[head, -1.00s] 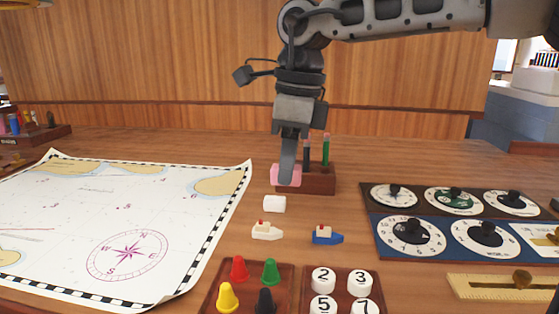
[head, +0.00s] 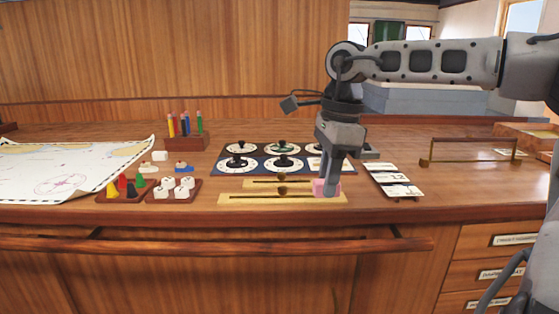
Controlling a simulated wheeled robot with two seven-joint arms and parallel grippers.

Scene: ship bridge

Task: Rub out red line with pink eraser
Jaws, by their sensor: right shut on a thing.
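My right gripper (head: 329,188) is shut on the pink eraser (head: 319,187). It holds the eraser at the right end of the brass rulers, near the counter's front; whether the eraser touches anything below cannot be told. The white chart (head: 95,165) lies at the far left, cut off by the picture's edge, with a compass rose on its visible part. I cannot make out a red line on it. My left gripper is not in view.
Between chart and gripper stand a pencil rack (head: 187,143), a white block (head: 160,156), two small boats, a peg tray (head: 124,198), a numbered-button tray (head: 175,201) and a dial board (head: 216,171). Cards (head: 393,180) and a brass rail (head: 470,160) are at right.

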